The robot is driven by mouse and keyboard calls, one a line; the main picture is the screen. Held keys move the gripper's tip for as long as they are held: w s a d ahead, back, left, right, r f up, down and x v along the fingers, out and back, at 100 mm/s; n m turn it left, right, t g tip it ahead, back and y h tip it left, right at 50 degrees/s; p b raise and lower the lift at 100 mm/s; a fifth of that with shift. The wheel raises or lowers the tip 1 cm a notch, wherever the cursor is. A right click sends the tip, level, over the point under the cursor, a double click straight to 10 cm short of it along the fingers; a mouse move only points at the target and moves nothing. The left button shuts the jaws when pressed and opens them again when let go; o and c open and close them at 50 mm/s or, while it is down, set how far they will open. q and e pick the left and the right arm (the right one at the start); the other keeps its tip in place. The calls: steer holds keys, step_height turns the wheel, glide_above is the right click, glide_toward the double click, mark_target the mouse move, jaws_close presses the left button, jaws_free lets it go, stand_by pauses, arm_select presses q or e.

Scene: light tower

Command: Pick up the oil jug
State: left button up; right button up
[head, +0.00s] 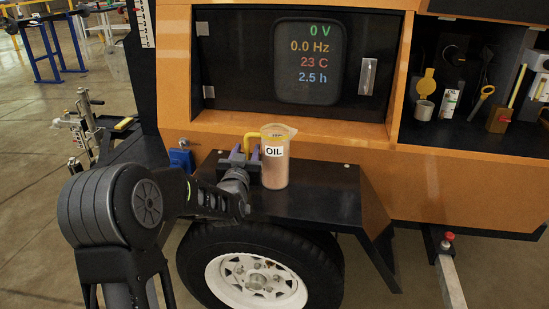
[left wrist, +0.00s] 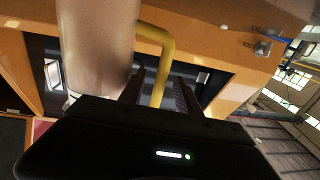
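The oil jug (head: 274,165) is a clear jug with brownish content, a white OIL label and a yellow handle (head: 250,138) on its left side. It stands upright on the black fender. My left gripper (head: 246,157) is at the handle side of the jug, its fingers apart. In the left wrist view the jug body (left wrist: 97,45) fills the upper left, and the yellow handle (left wrist: 163,60) runs down between the two dark fingers (left wrist: 158,92). I cannot tell whether a finger touches it. My right gripper is not in view.
The black fender (head: 325,190) sits above a wheel (head: 258,280) and has free room right of the jug. Behind is the orange machine with a display panel (head: 310,60). A dark shelf at right holds several small items, including a yellow-lidded cup (head: 425,105).

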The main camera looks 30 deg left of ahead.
arm_select(q)
steer(key=x, duration=0.3)
steer(key=shift+w, duration=0.25)
steer(key=shift+c, duration=0.4)
jaws_close()
stand_by(0.9)
steer(key=shift+r, duration=0.15)
